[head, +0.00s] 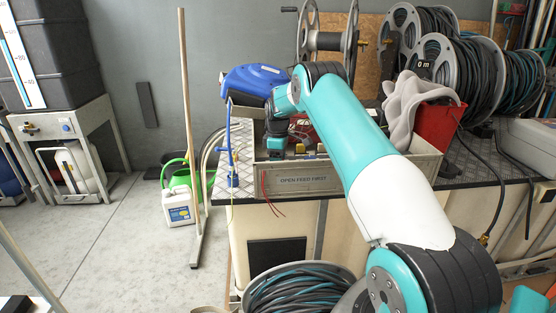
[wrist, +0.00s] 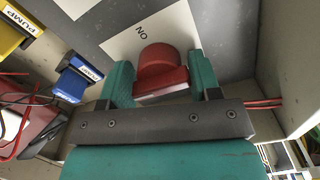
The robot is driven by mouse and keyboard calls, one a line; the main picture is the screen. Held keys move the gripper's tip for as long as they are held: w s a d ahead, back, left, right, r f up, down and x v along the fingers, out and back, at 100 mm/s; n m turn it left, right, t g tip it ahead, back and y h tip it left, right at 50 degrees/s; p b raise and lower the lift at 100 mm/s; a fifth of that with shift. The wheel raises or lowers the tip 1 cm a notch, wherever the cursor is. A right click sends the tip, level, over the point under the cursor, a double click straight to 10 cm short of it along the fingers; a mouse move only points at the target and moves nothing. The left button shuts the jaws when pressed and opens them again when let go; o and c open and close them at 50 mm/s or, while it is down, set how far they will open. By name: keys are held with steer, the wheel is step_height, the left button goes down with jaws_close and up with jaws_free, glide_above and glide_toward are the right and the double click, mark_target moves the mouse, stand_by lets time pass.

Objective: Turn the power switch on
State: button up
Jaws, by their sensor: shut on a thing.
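In the head view my gripper (head: 277,142) reaches down into an open box (head: 345,172) on the bench. The switch cannot be made out there. Which way the switch is set is not clear.
Red wires (wrist: 265,103) run along the box wall at right. The box front reads OPEN FEED FIRST.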

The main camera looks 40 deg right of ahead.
steer(key=shift+r, duration=0.1)
steer(key=m+p, duration=0.2)
steer(key=m, duration=0.2)
steer(key=m+p, duration=0.1)
steer(key=m, duration=0.3)
steer(key=shift+m, duration=0.3)
steer(key=m+p, duration=0.1)
steer(key=m, duration=0.3)
steer(key=shift+d+m, duration=0.1)
steer(key=shift+m, duration=0.2)
steer(key=m, duration=0.4)
steer(key=shift+m, duration=0.3)
steer(key=o, duration=0.7)
